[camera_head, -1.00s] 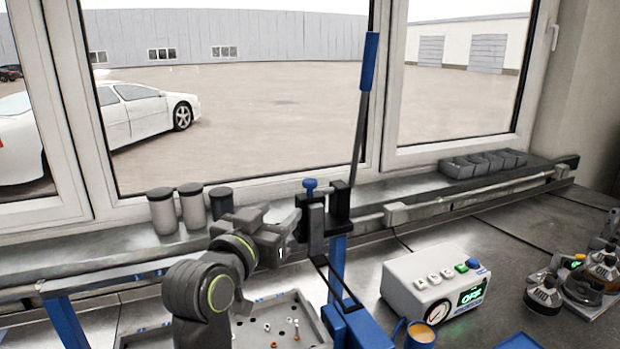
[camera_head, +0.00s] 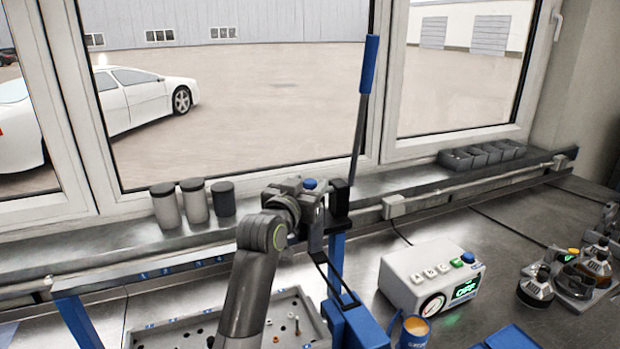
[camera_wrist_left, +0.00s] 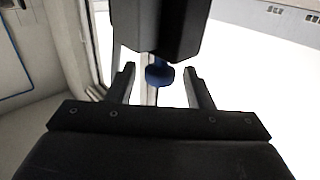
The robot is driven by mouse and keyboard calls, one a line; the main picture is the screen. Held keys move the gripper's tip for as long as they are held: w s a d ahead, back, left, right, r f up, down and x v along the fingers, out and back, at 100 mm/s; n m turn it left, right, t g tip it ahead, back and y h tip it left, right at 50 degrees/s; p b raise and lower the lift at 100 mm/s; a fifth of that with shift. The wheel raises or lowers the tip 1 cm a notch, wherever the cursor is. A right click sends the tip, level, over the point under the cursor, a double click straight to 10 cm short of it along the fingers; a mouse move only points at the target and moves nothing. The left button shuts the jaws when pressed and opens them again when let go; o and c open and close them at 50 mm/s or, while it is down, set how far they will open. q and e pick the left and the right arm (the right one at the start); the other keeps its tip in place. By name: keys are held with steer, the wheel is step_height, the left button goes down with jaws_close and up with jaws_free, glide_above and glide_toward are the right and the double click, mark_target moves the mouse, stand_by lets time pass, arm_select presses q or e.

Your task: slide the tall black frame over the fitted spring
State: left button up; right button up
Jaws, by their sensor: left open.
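A black head piece (camera_head: 338,208) with a blue knob (camera_head: 310,184) sits on top of a blue stand (camera_head: 337,262) in the head view. A thin black frame (camera_head: 336,281) slants down the stand's front; I cannot tell whether this or the head piece is the tall black frame. My left gripper (camera_head: 310,192) is at the blue knob. In the left wrist view, its two fingers (camera_wrist_left: 162,86) are apart, with the blue knob (camera_wrist_left: 159,72) between them, under a dark block (camera_wrist_left: 156,28). Contact cannot be told. I cannot make out the fitted spring.
A long lever with a blue grip (camera_head: 369,65) rises beside the head piece. A grey tray (camera_head: 308,304) with small parts lies below my left arm. A white control box (camera_head: 432,272) and an orange-topped cup (camera_head: 414,330) stand to the right. Several canisters (camera_head: 194,202) stand on the sill.

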arm_select(q)
steer(key=shift+w+d, duration=0.25)
steer(key=shift+w, duration=0.4)
jaws_close()
